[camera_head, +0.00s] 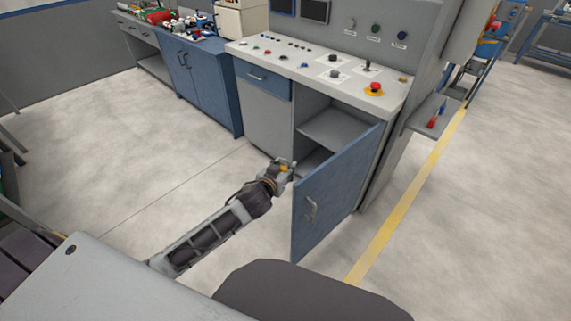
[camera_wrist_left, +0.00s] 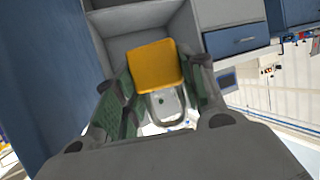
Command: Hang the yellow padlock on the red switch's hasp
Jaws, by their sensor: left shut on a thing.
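The yellow padlock (camera_wrist_left: 155,66) is between the green-padded fingers of my left gripper (camera_head: 284,170) in the left wrist view, its grey shackle toward the wrist. In the head view only a small yellow patch of it shows at the gripper. The gripper is shut on it in front of the open cabinet, low, beside the blue door. A red switch (camera_head: 375,86) on a yellow base sits on the sloped console top, up and right of the gripper. Its hasp is too small to make out. My right gripper is in neither view.
The blue cabinet door (camera_head: 330,196) stands open just right of my left gripper. The cabinet has an inner shelf (camera_head: 335,128). The console top (camera_head: 310,62) carries several buttons and switches. A side shelf (camera_head: 430,112) juts out at right. Floor left of the arm is clear.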

